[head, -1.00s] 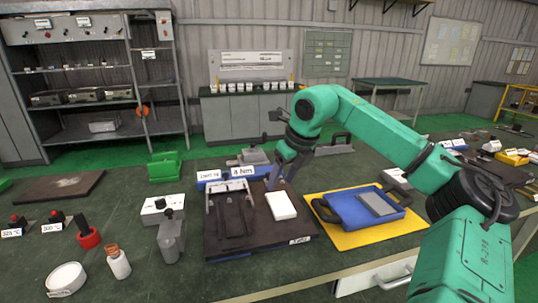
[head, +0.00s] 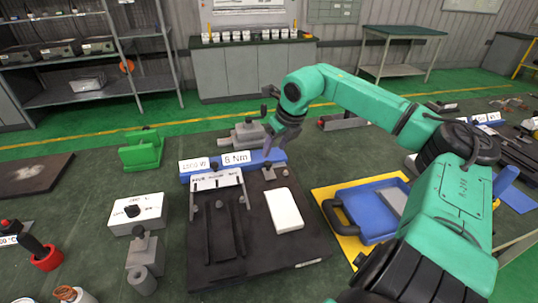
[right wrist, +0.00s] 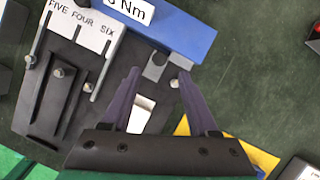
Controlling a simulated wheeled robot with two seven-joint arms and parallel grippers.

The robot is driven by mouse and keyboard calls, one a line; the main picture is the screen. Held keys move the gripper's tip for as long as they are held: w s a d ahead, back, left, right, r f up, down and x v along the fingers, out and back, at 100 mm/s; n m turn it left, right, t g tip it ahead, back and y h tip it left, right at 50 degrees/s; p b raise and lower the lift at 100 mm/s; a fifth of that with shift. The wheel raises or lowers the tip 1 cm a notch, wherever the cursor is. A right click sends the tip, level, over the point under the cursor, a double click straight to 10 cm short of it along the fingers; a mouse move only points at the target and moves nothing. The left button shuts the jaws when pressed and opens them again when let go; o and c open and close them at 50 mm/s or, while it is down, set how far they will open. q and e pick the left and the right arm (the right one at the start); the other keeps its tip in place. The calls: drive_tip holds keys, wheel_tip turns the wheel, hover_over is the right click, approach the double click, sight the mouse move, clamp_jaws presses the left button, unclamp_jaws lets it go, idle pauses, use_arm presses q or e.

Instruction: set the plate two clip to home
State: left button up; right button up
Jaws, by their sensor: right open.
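A dark board (head: 255,255) lies on the bench. A small grey U-shaped clip (right wrist: 156,68) sits near its back edge by the blue block; it also shows small in the head view (head: 268,171). I cannot read which plate it belongs to. A white bar marked FIVE FOUR SIX (right wrist: 75,27) stands over dark slots beside the clip. A white block (head: 284,209) lies on the board, partly between my fingers in the wrist view. My right gripper (right wrist: 160,76) is open and empty above the board, its fingertips on either side of the clip in that view. My left gripper is out of view.
A blue block (head: 195,175) with number labels borders the board's back. A blue case (head: 368,215) on a yellow mat lies to the right. A white box (head: 136,214) and a grey fitting (head: 142,255) stand left. Bench behind the green holder (head: 141,152) is clear.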

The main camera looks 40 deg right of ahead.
sight(268, 163)
drive_tip(key=x, duration=0.7)
drive_tip(key=shift+w+f, duration=0.1)
drive_tip(key=shift+f, duration=0.1)
drive_tip(key=shift+a+r, duration=0.1)
clamp_jaws()
idle(1.1)
